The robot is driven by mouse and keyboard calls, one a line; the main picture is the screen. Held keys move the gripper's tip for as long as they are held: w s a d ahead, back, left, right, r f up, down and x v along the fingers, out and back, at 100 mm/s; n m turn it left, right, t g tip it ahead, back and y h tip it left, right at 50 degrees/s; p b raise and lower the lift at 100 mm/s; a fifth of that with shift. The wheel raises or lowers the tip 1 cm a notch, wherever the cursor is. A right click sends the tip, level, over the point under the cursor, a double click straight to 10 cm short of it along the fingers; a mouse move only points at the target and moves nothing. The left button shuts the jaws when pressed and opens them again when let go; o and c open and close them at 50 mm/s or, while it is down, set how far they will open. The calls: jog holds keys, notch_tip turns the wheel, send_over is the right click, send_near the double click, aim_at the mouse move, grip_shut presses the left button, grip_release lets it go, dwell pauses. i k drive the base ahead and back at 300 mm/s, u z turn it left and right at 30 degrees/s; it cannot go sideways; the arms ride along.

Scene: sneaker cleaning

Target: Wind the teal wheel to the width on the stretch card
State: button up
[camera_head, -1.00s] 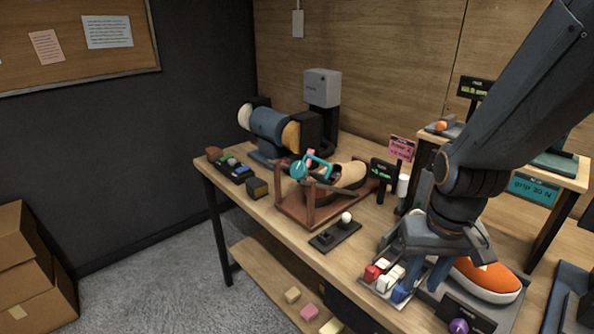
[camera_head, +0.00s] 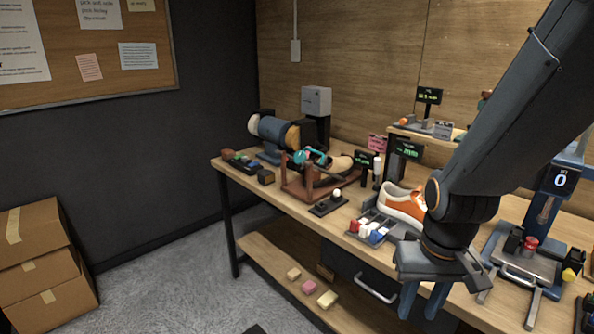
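The teal wheel (camera_head: 311,156) is on the shoe stretcher, whose brown wooden frame (camera_head: 290,178) stands toward the table's left part. A tan shoe form (camera_head: 340,166) lies in the frame. A small black display (camera_head: 366,159) with green digits, too small to read, stands at its right. A pink card (camera_head: 377,143) behind it may be the stretch card; its writing is unreadable here. My gripper (camera_head: 422,302) points down at the table's front edge, well to the right of the wheel and nearer the camera. Its two blue fingers are apart with nothing visible between them.
A tray of red, white and blue blocks (camera_head: 368,231) and an orange sneaker (camera_head: 400,203) lie between the stretcher and my arm. A dark base with a white knob (camera_head: 329,204) stands before the stretcher. A drawer handle (camera_head: 375,289) juts out below the tabletop.

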aim_at(299, 155)
jog(key=k, duration=0.75)
jog(key=u, duration=0.75)
jog(key=i, duration=1.2)
jog(key=z, duration=0.8)
jog(key=i, duration=0.8)
jog(key=z, duration=0.1)
